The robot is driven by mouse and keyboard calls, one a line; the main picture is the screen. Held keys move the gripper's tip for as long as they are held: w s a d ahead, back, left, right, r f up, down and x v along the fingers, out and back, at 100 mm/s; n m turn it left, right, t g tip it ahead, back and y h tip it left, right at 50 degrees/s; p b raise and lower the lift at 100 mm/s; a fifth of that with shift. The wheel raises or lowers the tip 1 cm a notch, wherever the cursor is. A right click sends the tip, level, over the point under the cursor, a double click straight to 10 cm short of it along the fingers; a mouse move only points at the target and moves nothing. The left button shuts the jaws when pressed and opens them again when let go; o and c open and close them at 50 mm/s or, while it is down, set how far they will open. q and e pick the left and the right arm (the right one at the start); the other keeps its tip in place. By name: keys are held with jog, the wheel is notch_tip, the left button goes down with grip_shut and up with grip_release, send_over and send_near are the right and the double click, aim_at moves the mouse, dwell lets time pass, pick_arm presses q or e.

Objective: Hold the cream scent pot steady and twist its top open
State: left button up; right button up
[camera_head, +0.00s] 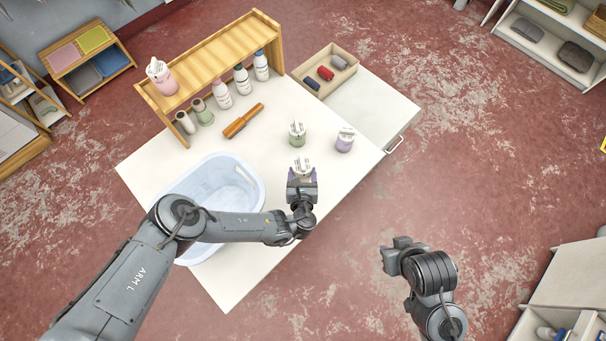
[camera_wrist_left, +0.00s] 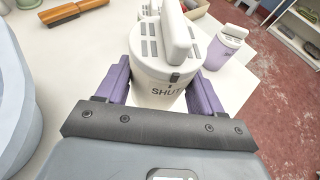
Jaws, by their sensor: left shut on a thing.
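The cream scent pot (camera_head: 303,164) stands near the right front part of the white table, partly hidden by my left gripper (camera_head: 302,178). In the left wrist view the pot (camera_wrist_left: 160,90) is upright, with a slotted lid (camera_wrist_left: 160,45) bearing a raised grip bar. The word "SHUT" shows on its side below a dark mark at the lid's rim. My left gripper (camera_wrist_left: 160,95) is shut on the pot's body, one purple pad on each side. My right gripper (camera_head: 390,258) is away from the pot, over the floor beyond the table's right edge; its jaws are too unclear to read.
A green pot (camera_head: 297,134) and a lavender pot (camera_head: 345,141) stand just behind the cream pot. A pale blue basin (camera_head: 215,180) is to its left. A wooden brush (camera_head: 243,121), bottle rack (camera_head: 215,55) and tray of rolls (camera_head: 325,70) lie farther back.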

aim_at(297, 173)
pick_arm(q)
jog(key=f, duration=0.1)
jog(key=w+a+f, duration=0.2)
jog(key=shift+w+f, duration=0.15)
jog(key=shift+f, duration=0.2)
jog(key=s+d+f, duration=0.2)
jog(key=shift+s+d+f, duration=0.2)
jog(key=shift+s+f, duration=0.2)
jog(key=shift+a, duration=0.1)
jog(key=shift+f, duration=0.15)
jog(key=shift+f, duration=1.15)
jog(key=shift+f, duration=0.2)
jog(key=o, duration=0.9)
jog(key=shift+c, duration=0.2)
jog(key=shift+r+p, duration=0.3)
